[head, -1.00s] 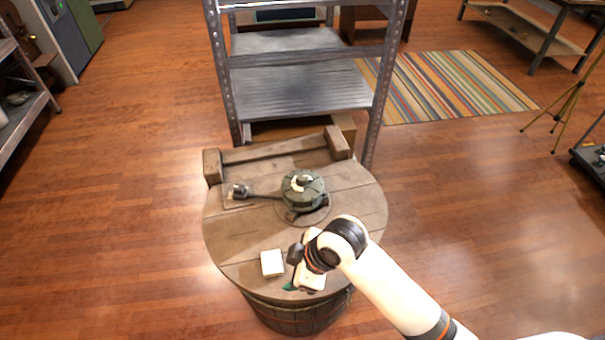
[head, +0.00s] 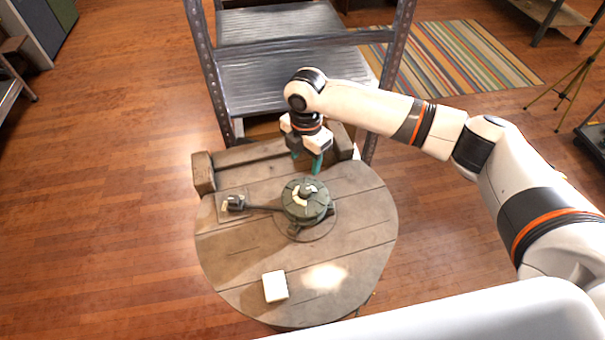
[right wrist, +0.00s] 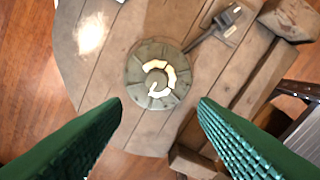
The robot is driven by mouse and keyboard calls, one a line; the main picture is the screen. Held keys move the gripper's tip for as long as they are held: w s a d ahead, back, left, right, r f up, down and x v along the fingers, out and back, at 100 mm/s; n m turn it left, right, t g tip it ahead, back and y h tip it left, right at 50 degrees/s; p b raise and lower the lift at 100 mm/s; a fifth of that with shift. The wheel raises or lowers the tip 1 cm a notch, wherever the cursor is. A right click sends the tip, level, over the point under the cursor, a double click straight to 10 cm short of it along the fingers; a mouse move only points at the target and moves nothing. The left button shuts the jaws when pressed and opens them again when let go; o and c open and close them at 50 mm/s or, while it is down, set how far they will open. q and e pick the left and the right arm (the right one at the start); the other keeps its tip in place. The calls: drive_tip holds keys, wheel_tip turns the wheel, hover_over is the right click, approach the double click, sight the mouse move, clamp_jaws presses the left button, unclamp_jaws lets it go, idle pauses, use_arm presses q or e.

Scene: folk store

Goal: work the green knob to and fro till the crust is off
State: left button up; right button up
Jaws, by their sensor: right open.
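The green knob (head: 318,207) is a round, ridged piece on the wooden barrel top (head: 245,270). It also shows in the right wrist view (right wrist: 138,68). A cream, broken ring of crust (head: 299,199) lies around its centre; the right wrist view shows the crust (right wrist: 170,75) as curved pieces with gaps. My right gripper (head: 306,163), with green fingers, is open and empty, pointing down above the barrel top just behind the knob. In the right wrist view the knob lies ahead of the gap between the fingertips (right wrist: 160,104), apart from both. My left gripper is not in view.
A dark arm runs left from the knob to a small block on a plate (head: 234,204). A white block (head: 275,286) lies at the front of the barrel top, beside a bright patch. Wooden rails (head: 204,172) edge the back. A metal shelf (head: 290,75) stands behind.

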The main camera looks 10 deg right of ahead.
drive_tip(key=p, duration=0.1)
hover_over(305, 189)
drive_tip(key=f, duration=0.4)
drive_tip(key=shift+s+f, duration=0.1)
drive_tip(key=shift+s, duration=0.15)
drive_tip(key=f, duration=0.3)
drive_tip(key=shift+w+f, duration=0.25)
wheel_tip(305, 189, down, 3)
drive_tip(key=shift+r+p, duration=0.1)
drive_tip(key=shift+p, duration=0.3)
drive_tip(key=shift+f, duration=0.3)
drive_tip(key=c, duration=1)
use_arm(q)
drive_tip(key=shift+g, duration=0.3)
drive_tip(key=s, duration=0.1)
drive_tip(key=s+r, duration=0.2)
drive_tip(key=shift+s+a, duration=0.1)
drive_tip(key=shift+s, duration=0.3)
